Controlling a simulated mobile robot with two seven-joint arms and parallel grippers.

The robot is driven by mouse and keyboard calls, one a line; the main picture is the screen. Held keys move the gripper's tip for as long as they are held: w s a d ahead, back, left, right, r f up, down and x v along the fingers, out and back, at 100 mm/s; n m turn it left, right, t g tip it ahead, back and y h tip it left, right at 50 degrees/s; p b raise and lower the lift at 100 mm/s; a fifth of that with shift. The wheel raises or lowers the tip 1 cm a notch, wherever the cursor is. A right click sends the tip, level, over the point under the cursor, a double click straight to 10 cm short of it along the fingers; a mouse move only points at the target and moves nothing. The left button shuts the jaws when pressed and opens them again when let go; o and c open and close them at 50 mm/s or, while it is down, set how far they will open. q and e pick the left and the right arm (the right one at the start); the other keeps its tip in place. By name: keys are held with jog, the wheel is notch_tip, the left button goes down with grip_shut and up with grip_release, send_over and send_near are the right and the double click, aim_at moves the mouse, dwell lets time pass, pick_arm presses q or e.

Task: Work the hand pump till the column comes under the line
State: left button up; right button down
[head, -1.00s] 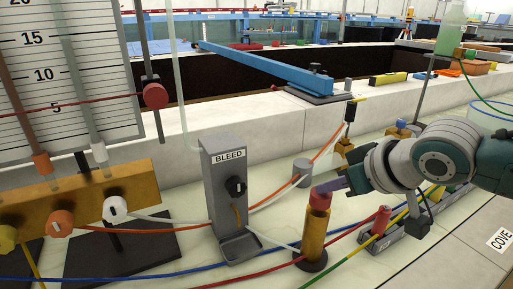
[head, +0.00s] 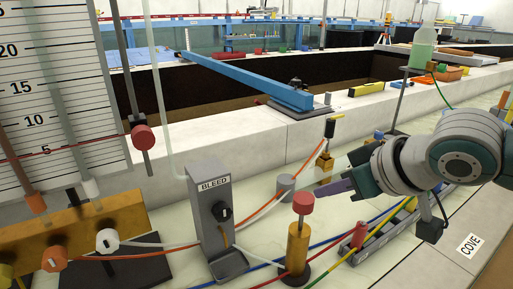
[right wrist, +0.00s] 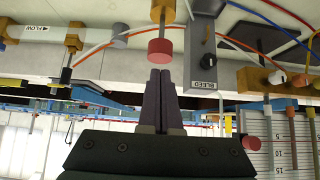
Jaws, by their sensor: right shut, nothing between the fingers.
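The hand pump (head: 298,245) is an upright brass cylinder with a red knob (head: 303,203). The knob stands raised, with a short rod showing beneath it. My right gripper (head: 322,194) is shut and empty, its purple fingers just right of the knob. In the right wrist view the fingertips (right wrist: 160,70) lie close to the red knob (right wrist: 160,52); I cannot tell whether they touch. The scale board (head: 60,100) stands at left with tubes before it and a thin red line (head: 85,147) near the 5 mark. The liquid level is hard to read. My left gripper is out of view.
A grey BLEED post (head: 213,225) with a black knob stands left of the pump. A brass manifold (head: 75,235) with white and orange taps is farther left. A red cylinder (head: 359,235) stands on a grey rail at right.

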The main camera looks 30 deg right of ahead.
jog(key=shift+p+v, duration=0.3)
jog(key=shift+v, duration=2.05)
dwell(1.2)
jog(key=s+a+f+n+g, duration=0.1)
jog(key=s+a+f+g, duration=0.15)
jog(key=s+a, duration=0.45)
jog(key=s+a+f+g, duration=0.1)
jog(key=s+a+g, duration=0.25)
jog(key=s, duration=0.75)
notch_tip(320, 180, up, 37)
jog(key=p, duration=3.7)
jog(key=shift+s+t, duration=0.25)
jog(key=shift+t, duration=0.05)
